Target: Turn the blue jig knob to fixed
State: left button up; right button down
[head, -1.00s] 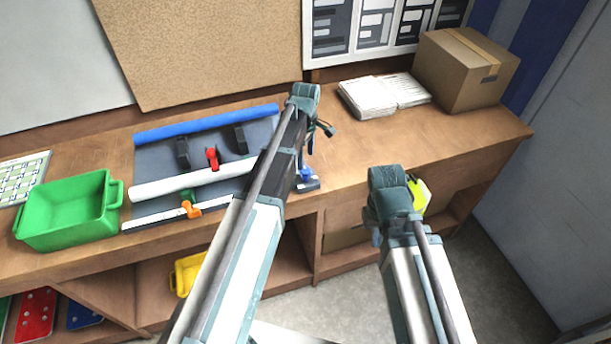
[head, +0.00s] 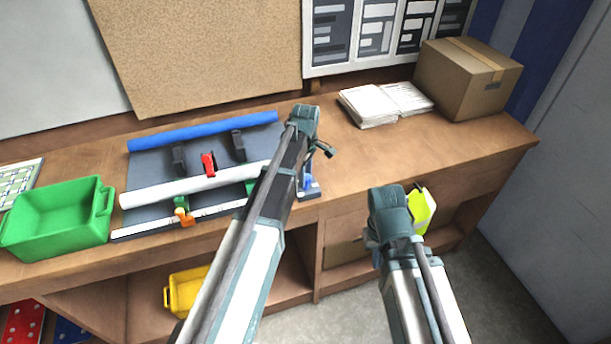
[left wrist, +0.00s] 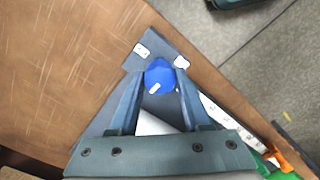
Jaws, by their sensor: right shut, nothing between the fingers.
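The blue jig knob (left wrist: 160,75) sits on a grey plate (left wrist: 153,48) at the end of the jig, with a white mark on its lower-left part. Two small white labels flank it, upper left and right. It also shows in the head view (head: 308,182) under my left arm. My left gripper (left wrist: 161,80) is open, its fingertips on either side of the knob; I cannot tell whether they touch it. My right gripper (head: 373,248) is shut and empty, low in front of the bench, mostly hidden by my arm.
The jig board (head: 150,165) carries a blue roll (head: 205,130), a white roll (head: 190,185) and red, green and orange clamps. A green bin (head: 55,225) stands left. Papers (head: 375,105) and a cardboard box (head: 468,80) stand right. The bench between is clear.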

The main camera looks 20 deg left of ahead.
pick_arm(q)
grip_shut()
jog(key=shift+m, duration=0.3)
jog(key=m, duration=0.3)
jog(key=shift+m, duration=0.3)
jog(key=m, duration=0.4)
jog(key=shift+m, duration=0.3)
jog(key=m, duration=0.4)
jog(key=shift+m, duration=2.5)
